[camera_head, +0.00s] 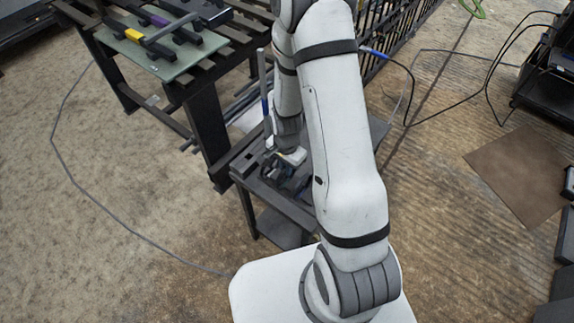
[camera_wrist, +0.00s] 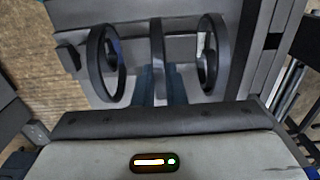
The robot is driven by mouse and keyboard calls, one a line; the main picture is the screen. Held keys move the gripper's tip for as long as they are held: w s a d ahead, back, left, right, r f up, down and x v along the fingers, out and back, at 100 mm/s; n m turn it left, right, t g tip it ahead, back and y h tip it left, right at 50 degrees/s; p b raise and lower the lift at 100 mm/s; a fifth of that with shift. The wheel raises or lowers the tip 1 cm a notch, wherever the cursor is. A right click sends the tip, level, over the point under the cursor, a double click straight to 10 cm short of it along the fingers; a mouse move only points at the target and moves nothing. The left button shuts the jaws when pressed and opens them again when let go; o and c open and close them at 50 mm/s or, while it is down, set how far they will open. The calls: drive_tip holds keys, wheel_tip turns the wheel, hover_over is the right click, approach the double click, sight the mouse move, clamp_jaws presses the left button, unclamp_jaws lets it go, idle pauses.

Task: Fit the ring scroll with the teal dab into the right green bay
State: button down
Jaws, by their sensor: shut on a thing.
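In the wrist view, a dark scroll piece (camera_wrist: 157,55) with a ring at its left and another at its right lies in front of my gripper (camera_wrist: 162,92). A narrow dark bar runs between the rings, and my jaws are shut on the piece around its middle. No teal dab can be made out on it. In the head view my gripper (camera_head: 284,172) is low over a small dark table (camera_head: 244,166), partly hidden by my arm; the held piece is hard to make out there. No green bay can be clearly identified.
A slatted dark bench (camera_head: 205,95) at the upper left bears a pale green plate (camera_head: 172,67) with dark bars, one marked yellow (camera_head: 133,35) and one purple (camera_head: 156,19). A black barred railing (camera_head: 383,35) stands behind my arm. Cables lie on the floor. A brown mat (camera_head: 524,180) lies right.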

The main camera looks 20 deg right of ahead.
drive_tip(key=shift+r, duration=0.2)
drive_tip(key=shift+r+p, duration=0.75)
drive_tip(key=shift+r, duration=0.4)
drive_tip(key=shift+s+r, duration=0.1)
drive_tip(key=shift+r, duration=0.1)
wheel_tip(320, 180, up, 9)
drive_tip(key=p, duration=0.6)
drive_tip(key=shift+f, duration=0.1)
